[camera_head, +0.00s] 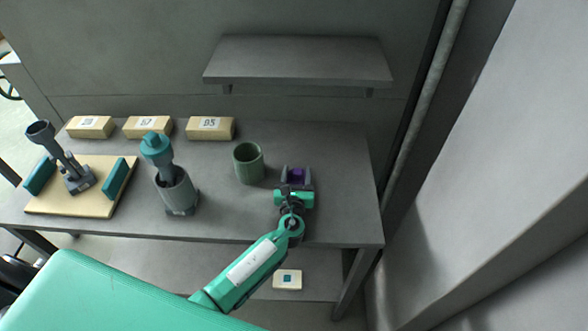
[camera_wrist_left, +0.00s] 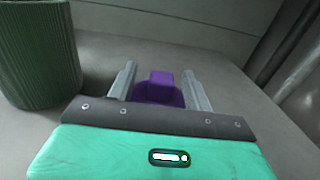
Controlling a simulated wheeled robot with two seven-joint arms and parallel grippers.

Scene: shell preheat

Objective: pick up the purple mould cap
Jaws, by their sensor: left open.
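The purple mould cap (camera_head: 296,175) sits on the grey table towards its right end. In the left wrist view the cap (camera_wrist_left: 161,88) shows a small block on top of a wider body, and its lower part is hidden by my gripper's dark edge. My left gripper (camera_head: 297,172) is open, with one finger on each side of the cap. In the left wrist view the fingers of this gripper (camera_wrist_left: 160,84) stand apart, with a visible gap to the cap's upper block on both sides. My right gripper is not in view.
A green ribbed cup (camera_head: 249,164) stands just left of my left gripper. A grey holder (camera_head: 177,193) with a teal-topped tool, a wooden board (camera_head: 70,203) and several numbered blocks (camera_head: 210,129) are further left. A shelf (camera_head: 298,62) hangs above the table's back.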

